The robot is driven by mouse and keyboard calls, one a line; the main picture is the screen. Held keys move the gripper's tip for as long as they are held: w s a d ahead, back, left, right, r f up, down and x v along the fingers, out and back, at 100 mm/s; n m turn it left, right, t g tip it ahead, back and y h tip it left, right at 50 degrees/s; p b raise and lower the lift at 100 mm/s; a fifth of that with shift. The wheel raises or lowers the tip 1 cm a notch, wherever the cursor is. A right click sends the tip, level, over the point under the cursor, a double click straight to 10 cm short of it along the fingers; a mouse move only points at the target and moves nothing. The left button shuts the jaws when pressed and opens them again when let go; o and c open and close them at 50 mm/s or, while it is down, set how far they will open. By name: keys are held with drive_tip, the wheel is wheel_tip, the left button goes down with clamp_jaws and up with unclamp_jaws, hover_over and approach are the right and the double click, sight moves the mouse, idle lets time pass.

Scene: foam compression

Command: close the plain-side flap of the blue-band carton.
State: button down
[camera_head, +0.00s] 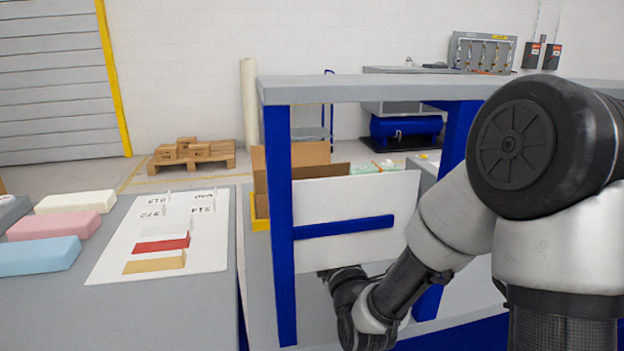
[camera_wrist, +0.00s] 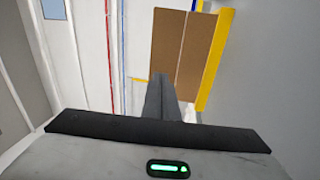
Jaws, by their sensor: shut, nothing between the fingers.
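A carton stands behind the blue post in the head view, its white wall facing me with a blue band (camera_head: 345,228) across it. Brown cardboard flaps (camera_head: 302,155) stand up at its back left, so its top is open there. Pale green contents show behind the white wall. My gripper's dark wrist end is low in front of the white wall; its fingertips are hidden there. In the wrist view my gripper (camera_wrist: 162,82) is shut and empty, its fingers pointing toward brown cardboard (camera_wrist: 180,45) with a seam. I cannot tell which flap is the plain-side one.
A grey shelf (camera_head: 400,92) on blue posts (camera_head: 281,220) spans above the carton, close to my arm. A yellow edge (camera_head: 260,212) stands left of the carton. The left table holds foam blocks (camera_head: 62,226) and a white sample board (camera_head: 110,262).

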sight(306, 168)
drive_tip(key=shift+t, duration=0.4)
drive_tip(key=x, duration=1.4)
drive_tip(key=shift+s+r, duration=0.1)
drive_tip(key=shift+r, duration=0.15)
drive_tip(key=shift+r, duration=0.15)
